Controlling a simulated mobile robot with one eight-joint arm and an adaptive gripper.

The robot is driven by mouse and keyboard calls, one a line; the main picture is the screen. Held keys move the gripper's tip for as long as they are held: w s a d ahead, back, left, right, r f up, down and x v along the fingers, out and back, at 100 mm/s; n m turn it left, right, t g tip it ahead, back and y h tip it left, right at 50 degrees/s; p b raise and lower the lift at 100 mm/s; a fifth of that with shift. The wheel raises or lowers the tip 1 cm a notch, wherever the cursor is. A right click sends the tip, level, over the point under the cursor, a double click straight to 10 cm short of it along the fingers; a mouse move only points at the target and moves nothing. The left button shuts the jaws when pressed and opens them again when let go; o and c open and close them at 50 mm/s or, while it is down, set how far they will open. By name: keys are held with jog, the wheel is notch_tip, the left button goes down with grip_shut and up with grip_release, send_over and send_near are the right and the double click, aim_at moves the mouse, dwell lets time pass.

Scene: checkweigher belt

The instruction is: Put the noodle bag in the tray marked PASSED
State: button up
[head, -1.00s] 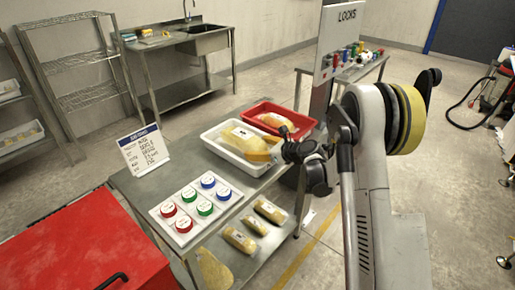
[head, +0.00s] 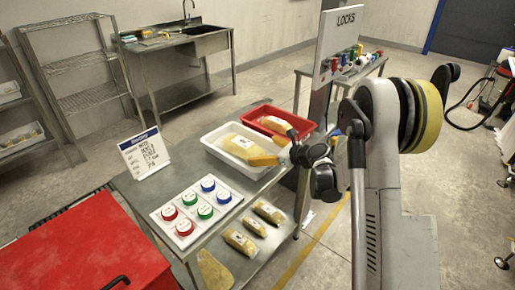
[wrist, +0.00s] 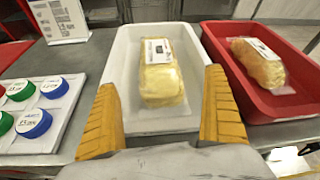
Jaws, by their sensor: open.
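A yellow noodle bag with a white label (wrist: 160,75) lies flat in the white tray (wrist: 122,65). In the head view the same bag (head: 240,147) rests in the white tray (head: 212,150), beside the red tray. My gripper (wrist: 160,82) is open and empty. Its two orange fingers stand apart over the near end of the white tray, with the bag ahead between them in the wrist view. In the head view my gripper (head: 268,150) is at the tray's right end. I cannot read a PASSED mark on either tray.
A red tray (wrist: 233,80) holding another yellow bag (wrist: 257,62) stands right beside the white one. A panel of coloured buttons (head: 165,212) and a sign card (head: 145,155) are on the left of the steel table. Several bags lie on the lower shelf (head: 250,258).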

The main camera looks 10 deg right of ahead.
jog(key=p+v, duration=0.2)
jog(key=v, duration=0.6)
jog(key=s+d+r+m+t+h, duration=0.15)
jog(key=r+m+t+h, duration=0.25)
jog(key=r+m, duration=0.8)
jog(key=s+d+r+m+t+h, duration=0.1)
jog(key=d+r+m+t+h, duration=0.2)
jog(key=r+m, duration=0.95)
jog(key=s+r+m+g+h, duration=0.3)
jog(key=s+m+h, duration=0.2)
jog(key=s+m, duration=0.2)
jog(key=s+a+f+m+g+y, duration=0.1)
jog(key=s+a+f+m+g, duration=0.2)
jog(key=s, duration=0.4)
jog(key=s+a+f+m+g+y, duration=0.2)
jog(key=s+a+f+m, duration=0.2)
jog(key=s+f, duration=0.3)
jog(key=s+a+f+m+g+y, duration=0.1)
jog(key=s+a+f+m+g, duration=0.2)
jog(key=s+f+m, duration=0.3)
jog(key=s, duration=0.3)
jog(key=shift+a+g+y, duration=0.2)
jog(key=shift+g+y, duration=0.1)
jog(key=shift+y, duration=0.1)
jog(key=shift+s, duration=0.15)
